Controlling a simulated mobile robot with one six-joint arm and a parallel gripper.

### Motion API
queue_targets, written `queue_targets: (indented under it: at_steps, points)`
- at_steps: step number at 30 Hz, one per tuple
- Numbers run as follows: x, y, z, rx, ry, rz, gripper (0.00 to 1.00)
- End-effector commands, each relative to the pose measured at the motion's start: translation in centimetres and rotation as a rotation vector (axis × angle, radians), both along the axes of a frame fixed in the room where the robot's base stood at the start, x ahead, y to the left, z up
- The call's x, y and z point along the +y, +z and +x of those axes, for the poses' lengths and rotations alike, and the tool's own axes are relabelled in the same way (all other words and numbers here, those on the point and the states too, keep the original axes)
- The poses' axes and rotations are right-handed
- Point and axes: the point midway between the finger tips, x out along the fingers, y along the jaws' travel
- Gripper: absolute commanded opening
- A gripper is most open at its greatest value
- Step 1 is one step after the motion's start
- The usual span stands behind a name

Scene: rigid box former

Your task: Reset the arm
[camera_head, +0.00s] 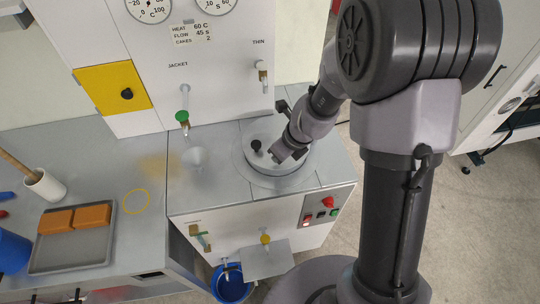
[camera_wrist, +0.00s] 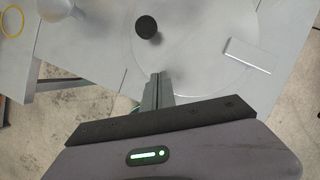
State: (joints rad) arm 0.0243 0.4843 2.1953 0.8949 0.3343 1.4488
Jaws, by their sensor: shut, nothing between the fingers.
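My gripper (camera_head: 290,152) is over the round grey lid (camera_head: 264,168) set in the machine's grey worktop. Its fingers (camera_wrist: 158,90) are together and empty in the wrist view. The lid's black knob (camera_head: 256,145) is just beside the fingers and apart from them; it also shows in the wrist view (camera_wrist: 146,27). My arm stands at the right of the head view, bent down and left toward the lid.
A panel with a green-handled tap (camera_head: 183,116) rises behind the lid. A blue bucket (camera_head: 231,287) is below.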

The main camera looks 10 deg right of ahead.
Motion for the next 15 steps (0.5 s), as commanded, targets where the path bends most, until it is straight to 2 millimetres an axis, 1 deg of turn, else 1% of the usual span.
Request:
queue_targets:
  at_steps: [1, 3, 6, 10, 15]
  points:
    - [-0.4, 3.1, -0.3, -0.007, 0.0, -0.001, 0.0]
    - [-0.9, 4.9, -0.9, -0.006, 0.0, -0.001, 0.0]
    - [-1.4, 6.9, -1.7, -0.005, -0.001, -0.001, 0.0]
    - [-1.8, 8.2, -2.2, -0.003, 0.0, -0.001, 0.0]
    - [-1.9, 8.4, -2.4, -0.004, 0.006, -0.002, 0.0]
